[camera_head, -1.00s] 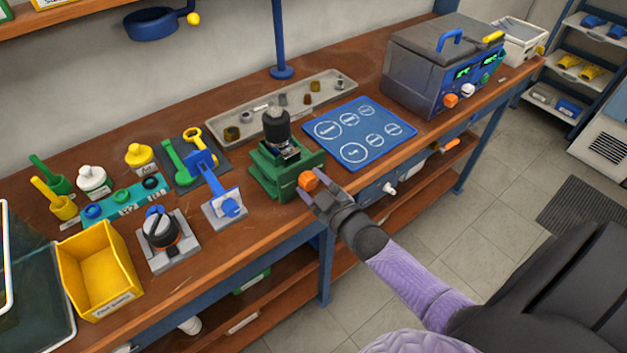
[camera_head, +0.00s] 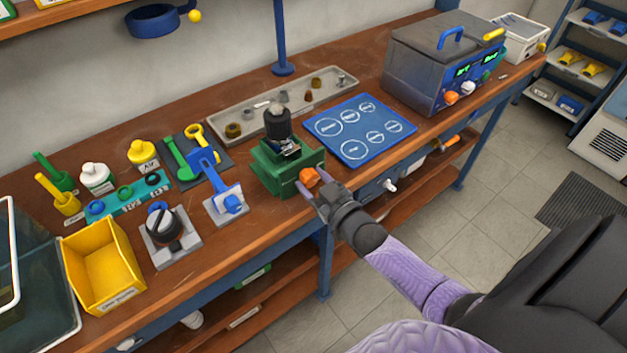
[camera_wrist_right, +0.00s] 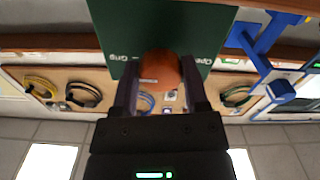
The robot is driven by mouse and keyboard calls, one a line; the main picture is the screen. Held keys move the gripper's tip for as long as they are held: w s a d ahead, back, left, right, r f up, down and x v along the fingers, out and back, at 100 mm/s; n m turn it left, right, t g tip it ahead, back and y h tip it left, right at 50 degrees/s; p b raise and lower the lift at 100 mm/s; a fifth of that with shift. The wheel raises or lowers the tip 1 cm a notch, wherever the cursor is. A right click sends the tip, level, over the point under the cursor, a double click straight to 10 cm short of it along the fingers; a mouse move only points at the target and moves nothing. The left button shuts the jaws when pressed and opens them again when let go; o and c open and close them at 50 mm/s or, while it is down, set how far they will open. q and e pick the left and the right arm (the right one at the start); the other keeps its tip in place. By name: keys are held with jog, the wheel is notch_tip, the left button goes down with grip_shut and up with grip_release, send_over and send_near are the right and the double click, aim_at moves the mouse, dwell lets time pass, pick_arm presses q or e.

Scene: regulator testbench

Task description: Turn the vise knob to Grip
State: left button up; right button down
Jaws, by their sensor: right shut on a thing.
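The green vise (camera_head: 280,168) stands near the front edge of the bench and holds a black cylindrical part (camera_head: 278,125) upright. Its orange knob (camera_head: 309,177) is on the front face. My right gripper (camera_head: 312,190) is shut on the knob. In the right wrist view the orange knob (camera_wrist_right: 161,70) sits between the two fingers, with a light mark on its face. The label Grip (camera_wrist_right: 118,56) is at the left of the knob there and the label Open (camera_wrist_right: 198,60), partly cut by shadow, at the right. My left gripper is not in view.
A blue clamp tool (camera_head: 229,200) and a grey-based knob fixture (camera_head: 165,236) stand left of the vise. A blue mat (camera_head: 360,155) lies right of it, with a grey bath unit (camera_head: 425,75) beyond. The aisle floor in front is clear.

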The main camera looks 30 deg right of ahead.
jog(key=shift+f, duration=0.1)
jog(key=shift+c, duration=0.5)
grip_release()
jog(key=s+p, duration=0.2)
jog(key=s, duration=0.8)
jog(key=shift+d, duration=0.4)
jog(key=s+a+f+m+g+h+b, duration=0.1)
jog(key=s+f+g, duration=0.2)
jog(key=f, duration=0.4)
jog(key=s+f+g+b, duration=0.1)
jog(key=s+f+g, duration=0.2)
jog(key=f, duration=0.5)
jog(key=s+a+f+g+b, duration=0.1)
jog(key=s+a+f+g, duration=0.2)
jog(key=s+f+g, duration=0.2)
jog(key=s+a+f+g+b, duration=0.2)
jog(key=s+f+g, duration=0.4)
jog(key=s+f, duration=0.5)
jog(key=s+a, duration=0.1)
jog(key=s, duration=0.5)
jog(key=shift+s+a+f+n, duration=0.15)
jog(key=shift+s+f+n, duration=0.1)
jog(key=shift+n, duration=0.05)
